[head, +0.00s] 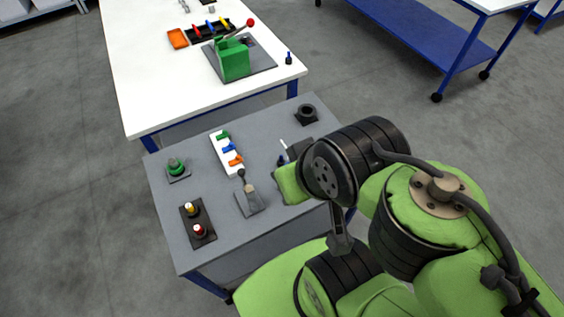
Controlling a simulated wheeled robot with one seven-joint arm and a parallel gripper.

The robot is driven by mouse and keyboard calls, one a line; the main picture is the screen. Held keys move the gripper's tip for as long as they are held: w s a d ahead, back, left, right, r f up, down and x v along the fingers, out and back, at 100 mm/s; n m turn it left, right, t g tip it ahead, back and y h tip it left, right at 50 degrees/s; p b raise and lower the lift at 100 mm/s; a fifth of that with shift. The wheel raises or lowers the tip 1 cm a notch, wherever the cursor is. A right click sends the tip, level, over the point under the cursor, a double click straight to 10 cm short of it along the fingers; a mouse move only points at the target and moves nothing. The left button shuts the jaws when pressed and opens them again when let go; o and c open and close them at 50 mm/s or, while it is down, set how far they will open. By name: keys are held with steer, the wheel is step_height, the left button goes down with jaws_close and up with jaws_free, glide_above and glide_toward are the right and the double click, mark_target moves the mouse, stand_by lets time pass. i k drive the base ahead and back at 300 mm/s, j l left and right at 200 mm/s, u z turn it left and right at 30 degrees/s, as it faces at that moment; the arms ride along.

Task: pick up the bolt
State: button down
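I cannot clearly make out a bolt in the head view. A small dark blue upright piece (281,161) stands on the grey table, just left of my arm, and is too small to identify. Another small blue upright piece (289,59) stands near the right edge of the white table. My green and black arm reaches over the right side of the grey table. My gripper does not show; the arm covers that area and whatever lies beneath it.
The grey table (190,255) carries a white holder (221,146) with coloured pieces, a green round part (176,166), a dark block (187,232) with two capped pieces, a grey plate (250,206) and a black ring (306,114). A green block (234,64) stands on the white table (140,60).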

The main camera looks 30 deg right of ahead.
mark_target(281, 161)
steer(key=i+u, duration=0.15)
steer(key=u, duration=0.2)
steer(key=i+l+u, duration=0.1)
steer(key=u, duration=0.25)
steer(key=i+l+u, duration=0.1)
steer(key=u, duration=0.25)
steer(key=i, duration=0.05)
